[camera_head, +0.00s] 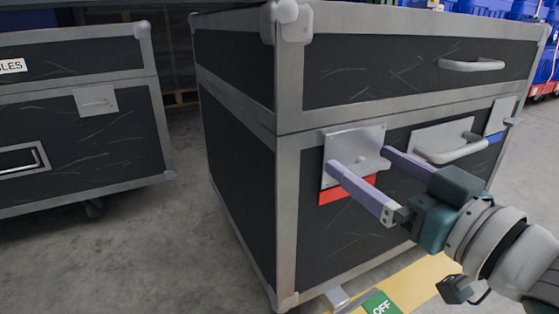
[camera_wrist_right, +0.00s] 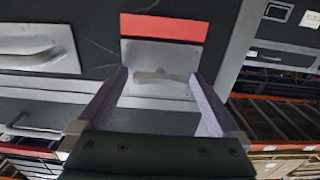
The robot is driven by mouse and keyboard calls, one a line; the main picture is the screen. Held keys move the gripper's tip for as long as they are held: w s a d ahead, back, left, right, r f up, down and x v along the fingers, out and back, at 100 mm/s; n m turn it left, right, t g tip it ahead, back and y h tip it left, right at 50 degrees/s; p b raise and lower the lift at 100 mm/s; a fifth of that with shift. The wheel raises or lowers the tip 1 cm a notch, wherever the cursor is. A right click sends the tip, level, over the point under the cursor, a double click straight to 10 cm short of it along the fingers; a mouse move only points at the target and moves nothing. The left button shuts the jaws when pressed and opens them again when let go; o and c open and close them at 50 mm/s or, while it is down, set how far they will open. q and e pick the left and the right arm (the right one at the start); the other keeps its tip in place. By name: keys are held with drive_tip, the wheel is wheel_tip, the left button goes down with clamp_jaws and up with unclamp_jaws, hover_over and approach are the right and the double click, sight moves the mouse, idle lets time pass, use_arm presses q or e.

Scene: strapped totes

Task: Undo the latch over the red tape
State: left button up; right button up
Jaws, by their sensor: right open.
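A black case (camera_head: 235,160) with grey metal edges stands in front of me. On its front is a grey latch plate (camera_head: 365,138) with red tape (camera_head: 335,192) showing just below it. In the right wrist view the latch plate (camera_wrist_right: 160,55) has a small bar-like handle (camera_wrist_right: 163,77), and the red tape (camera_wrist_right: 163,28) lies above it in that picture. My right gripper (camera_head: 360,159) is open in front of the latch. In the right wrist view its fingers (camera_wrist_right: 160,78) lie on both sides of the handle; I cannot tell whether they touch it. My left gripper is not in view.
A recessed handle (camera_head: 450,150) and a second latch (camera_head: 499,117) above blue tape (camera_head: 495,138) lie further right. A lid handle (camera_head: 471,65) is above. Another black case (camera_head: 80,145) stands left across a floor gap. A green OFF marking (camera_head: 380,304) lies below.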

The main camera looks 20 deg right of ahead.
drive_tip(key=shift+w, duration=0.2)
drive_tip(key=c, duration=1.3)
